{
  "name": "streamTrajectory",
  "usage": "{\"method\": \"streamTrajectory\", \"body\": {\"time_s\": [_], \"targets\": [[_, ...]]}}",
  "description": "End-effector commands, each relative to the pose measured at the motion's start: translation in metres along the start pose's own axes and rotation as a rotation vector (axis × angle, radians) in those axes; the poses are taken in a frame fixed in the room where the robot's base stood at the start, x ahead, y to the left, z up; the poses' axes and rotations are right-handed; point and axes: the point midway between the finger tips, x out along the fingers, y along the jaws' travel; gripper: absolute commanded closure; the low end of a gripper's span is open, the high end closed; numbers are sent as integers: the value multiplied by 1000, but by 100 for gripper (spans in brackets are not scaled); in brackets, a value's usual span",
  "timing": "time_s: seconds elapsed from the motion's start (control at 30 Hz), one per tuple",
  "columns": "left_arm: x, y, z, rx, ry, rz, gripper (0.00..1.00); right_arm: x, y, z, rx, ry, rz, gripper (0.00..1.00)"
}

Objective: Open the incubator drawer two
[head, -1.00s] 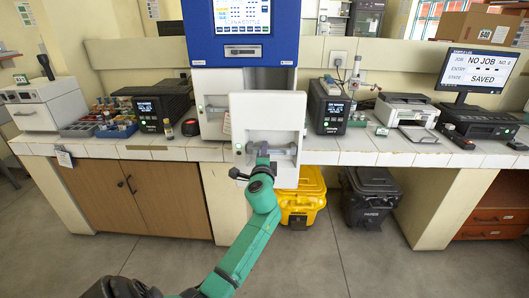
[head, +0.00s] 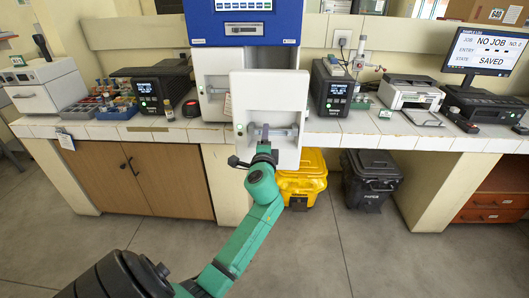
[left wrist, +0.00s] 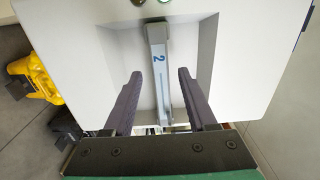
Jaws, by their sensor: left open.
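The incubator (head: 245,58) has a blue upper front with a screen and a white lower part. The white front of drawer two (head: 290,87) stands out ahead of the incubator body, over the bench's front edge. Its grey handle bar lies in a recess and bears a blue "2" in the left wrist view (left wrist: 158,58). My left gripper (head: 264,136) is at this handle. In the left wrist view its two dark fingers (left wrist: 160,74) are open, one on each side of the bar, with gaps to it. My right gripper is not in view.
Another white drawer front (head: 214,88) is to the left, further back. A black device (head: 332,90) stands close on the right, another (head: 150,92) on the left. A yellow bin (head: 303,180) and a dark bin (head: 371,182) stand below the bench. The floor in front is clear.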

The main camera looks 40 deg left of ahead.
Motion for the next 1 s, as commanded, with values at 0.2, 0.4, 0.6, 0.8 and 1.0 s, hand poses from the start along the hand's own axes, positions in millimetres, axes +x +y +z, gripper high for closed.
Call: {"method": "streamTrajectory", "body": {"time_s": [0.2,0.4,0.6,0.8,1.0], "targets": [[-64,5,0,-1,1,3,43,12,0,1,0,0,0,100],[-104,3,0,-1,1,2,43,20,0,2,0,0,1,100],[-111,0,0,1,-1,1,43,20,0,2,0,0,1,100],[-111,0,0,1,0,1,43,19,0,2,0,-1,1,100],[-110,1,0,1,0,2,43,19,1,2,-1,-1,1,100]]}}
